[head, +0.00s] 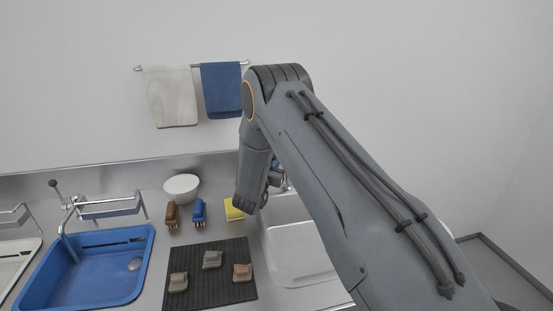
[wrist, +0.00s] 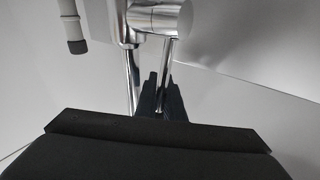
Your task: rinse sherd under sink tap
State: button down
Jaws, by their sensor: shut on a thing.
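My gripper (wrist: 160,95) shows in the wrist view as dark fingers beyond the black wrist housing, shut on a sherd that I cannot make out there. A chrome tap (wrist: 155,18) stands close in front of the fingers, with its body and a thin rod at the top middle. In the head view my forearm and wrist hang over the left edge of the steel sink (head: 300,270) and hide the fingers and most of the tap. Three sherds lie apart on the dark ribbed mat (head: 215,292): a tan one (head: 178,282), a grey one (head: 212,260) and a pinkish one (head: 242,272).
A blue basin (head: 85,280) with its own tap is at left. A white bowl (head: 181,187), a brown brush (head: 171,215), a blue brush (head: 199,210) and a yellow sponge (head: 233,210) stand behind the mat. Two towels (head: 170,97) hang on the wall rail.

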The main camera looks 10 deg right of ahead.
jog(key=c, duration=2.2)
grip_release()
jog(key=shift+r, duration=0.15)
jog(key=shift+o, duration=0.2)
jog(key=b+v, duration=0.2)
jog(key=v, duration=0.5)
jog(key=shift+s+a, duration=0.2)
jog(key=shift+s, duration=0.1)
